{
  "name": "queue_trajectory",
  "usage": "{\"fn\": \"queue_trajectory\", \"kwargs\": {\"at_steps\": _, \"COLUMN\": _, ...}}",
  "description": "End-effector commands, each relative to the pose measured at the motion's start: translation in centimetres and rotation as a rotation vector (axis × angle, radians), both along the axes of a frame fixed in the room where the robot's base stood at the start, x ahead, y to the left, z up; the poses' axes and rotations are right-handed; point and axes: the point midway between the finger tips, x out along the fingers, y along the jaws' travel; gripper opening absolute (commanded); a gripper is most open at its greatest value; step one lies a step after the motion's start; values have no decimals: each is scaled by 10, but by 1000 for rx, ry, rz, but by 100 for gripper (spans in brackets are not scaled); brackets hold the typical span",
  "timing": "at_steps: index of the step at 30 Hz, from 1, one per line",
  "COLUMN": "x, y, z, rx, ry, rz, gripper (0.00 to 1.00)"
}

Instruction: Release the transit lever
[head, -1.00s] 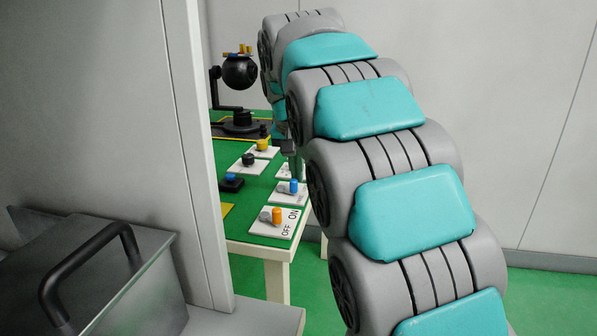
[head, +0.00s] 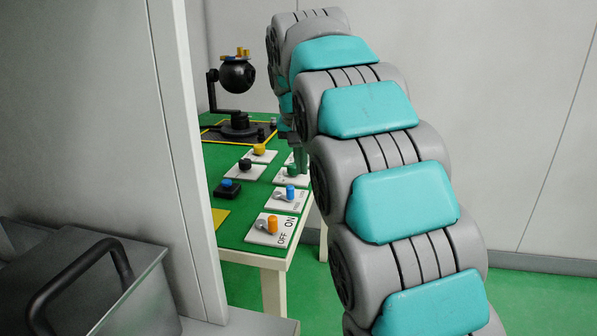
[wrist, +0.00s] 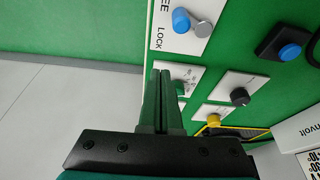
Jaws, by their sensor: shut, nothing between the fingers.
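In the wrist view a white plate (wrist: 160,47) is marked "EE", cut off at the edge, and "LOCK". It bears a blue-tipped lever (wrist: 181,20) beside a grey round post. In the head view this blue lever (head: 290,193) stands on the right side of the green table. My gripper (wrist: 162,73) is shut and empty. Its fingers reach over the edge of the plate with a green knob (wrist: 183,86), apart from the blue lever. In the head view my arm hides most of the gripper.
The green table (head: 229,232) holds an orange OFF/ON switch (head: 272,224), a blue button on a black box (head: 227,189), a black knob (head: 245,164), a yellow knob (head: 259,149) and a gimballed black ball (head: 238,76). A grey wall panel (head: 178,120) stands at left.

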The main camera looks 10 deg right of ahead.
Motion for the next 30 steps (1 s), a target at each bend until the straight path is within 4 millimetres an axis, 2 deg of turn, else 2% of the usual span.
{"fn": "queue_trajectory", "kwargs": {"at_steps": 9, "x": -7, "y": 11, "z": 39, "rx": 1, "ry": -4, "rz": 0, "gripper": 0}}
{"fn": "queue_trajectory", "kwargs": {"at_steps": 18, "x": -14, "y": 19, "z": 68, "rx": 1, "ry": 5, "rz": 0, "gripper": 0}}
{"fn": "queue_trajectory", "kwargs": {"at_steps": 23, "x": -16, "y": 22, "z": 76, "rx": 1, "ry": 1, "rz": -1, "gripper": 0}}
{"fn": "queue_trajectory", "kwargs": {"at_steps": 30, "x": -16, "y": 22, "z": 77, "rx": 1, "ry": 3, "rz": -1, "gripper": 0}}
